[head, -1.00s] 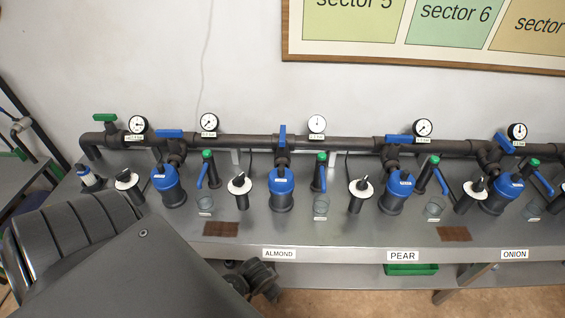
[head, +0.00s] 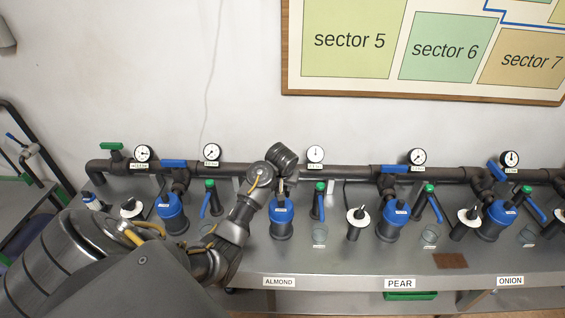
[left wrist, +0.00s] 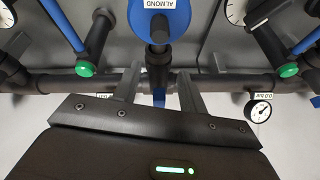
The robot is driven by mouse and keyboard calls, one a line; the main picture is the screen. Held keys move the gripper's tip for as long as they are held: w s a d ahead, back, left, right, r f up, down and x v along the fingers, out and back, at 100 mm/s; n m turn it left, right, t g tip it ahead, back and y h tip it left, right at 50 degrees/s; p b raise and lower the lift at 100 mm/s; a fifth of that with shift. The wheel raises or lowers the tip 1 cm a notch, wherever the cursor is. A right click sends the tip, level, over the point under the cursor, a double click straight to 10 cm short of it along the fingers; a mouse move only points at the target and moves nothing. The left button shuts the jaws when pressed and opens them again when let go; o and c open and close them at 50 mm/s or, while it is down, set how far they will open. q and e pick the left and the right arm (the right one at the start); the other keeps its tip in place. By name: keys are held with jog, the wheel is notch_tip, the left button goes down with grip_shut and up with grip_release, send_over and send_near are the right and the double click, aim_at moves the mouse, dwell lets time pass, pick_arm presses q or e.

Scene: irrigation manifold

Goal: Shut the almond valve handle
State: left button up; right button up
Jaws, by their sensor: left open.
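The almond valve handle is blue; in the left wrist view a piece of it (left wrist: 158,97) shows between my fingers, and the rest is hidden. In the head view my gripper and wrist cover it. Below it hangs the blue-topped filter labelled ALMOND (left wrist: 160,18), also in the head view (head: 281,212). My left gripper (head: 282,182) is at the almond branch by the pipe. Its two fingers (left wrist: 159,75) are open, one on each side of the valve; I cannot tell whether they touch it. My right gripper is not in view.
The dark main pipe (head: 345,171) runs along the wall with gauges above it. The pear valve handle (head: 396,169) lies along the pipe to the right. Green-capped side valves (head: 319,188) flank the almond filter. A brown mat (head: 450,260) lies on the bench (head: 340,265).

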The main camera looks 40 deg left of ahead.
pick_arm(q)
jog(key=w+a+r+n, duration=0.2)
jog(key=w+a+r, duration=0.35)
jog(key=r, duration=0.45)
jog(key=p+x, duration=0.1)
jog(key=x, duration=0.6)
jog(key=d+p+x, duration=0.1)
jog(key=x, duration=0.3)
jog(key=shift+w+p, duration=0.3)
jog(key=shift+w, duration=0.05)
grip_shut()
